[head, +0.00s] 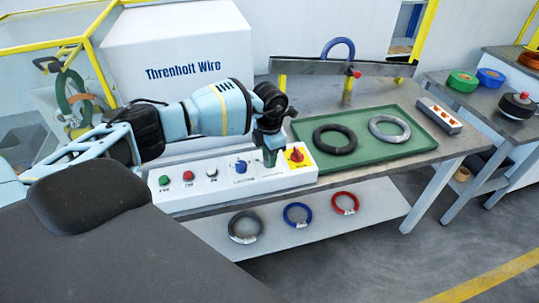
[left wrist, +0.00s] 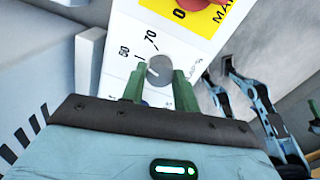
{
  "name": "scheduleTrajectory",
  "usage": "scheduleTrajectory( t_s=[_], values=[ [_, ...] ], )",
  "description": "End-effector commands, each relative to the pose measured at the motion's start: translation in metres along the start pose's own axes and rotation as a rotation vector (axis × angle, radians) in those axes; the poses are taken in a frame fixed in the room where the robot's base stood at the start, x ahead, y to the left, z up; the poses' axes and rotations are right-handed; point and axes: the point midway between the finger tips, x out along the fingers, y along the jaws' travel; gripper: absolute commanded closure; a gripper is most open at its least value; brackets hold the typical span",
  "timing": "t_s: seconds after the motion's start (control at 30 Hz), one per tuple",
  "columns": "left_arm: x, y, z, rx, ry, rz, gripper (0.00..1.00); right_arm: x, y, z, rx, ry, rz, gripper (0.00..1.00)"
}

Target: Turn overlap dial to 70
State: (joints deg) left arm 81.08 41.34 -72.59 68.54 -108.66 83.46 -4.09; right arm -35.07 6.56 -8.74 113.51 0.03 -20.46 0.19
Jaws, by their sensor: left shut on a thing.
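The overlap dial (left wrist: 160,70) is a round grey knob on the white control panel (head: 200,193). The green fingers of my left gripper (left wrist: 158,80) are shut on the dial, one on each side. In the head view my left gripper (head: 270,155) is down at the panel and hides the dial. My right gripper is not clearly in view.
The red main switch (head: 296,155) on its yellow plate is close beside the left gripper. A blue knob (head: 241,166) and several buttons sit to the left. A green tray (head: 357,154) with two coils lies behind. A white box (head: 180,55) stands behind the arm.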

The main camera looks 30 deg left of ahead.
Motion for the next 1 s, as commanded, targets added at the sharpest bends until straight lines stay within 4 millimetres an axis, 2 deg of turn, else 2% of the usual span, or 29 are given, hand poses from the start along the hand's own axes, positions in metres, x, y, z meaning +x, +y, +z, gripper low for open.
scheduleTrajectory(
  t_s=[0.6,1.0],
  values=[
    [0.001,0.001,0.0,0.553,-0.014,0.001,0.93,0.004,-0.001,0.014,0.003,-0.023,-0.004,0.64],
    [0.0,0.0,0.0,0.748,-0.018,0.001,0.93,0.007,-0.002,0.017,0.004,-0.028,-0.005,0.64]
  ],
)
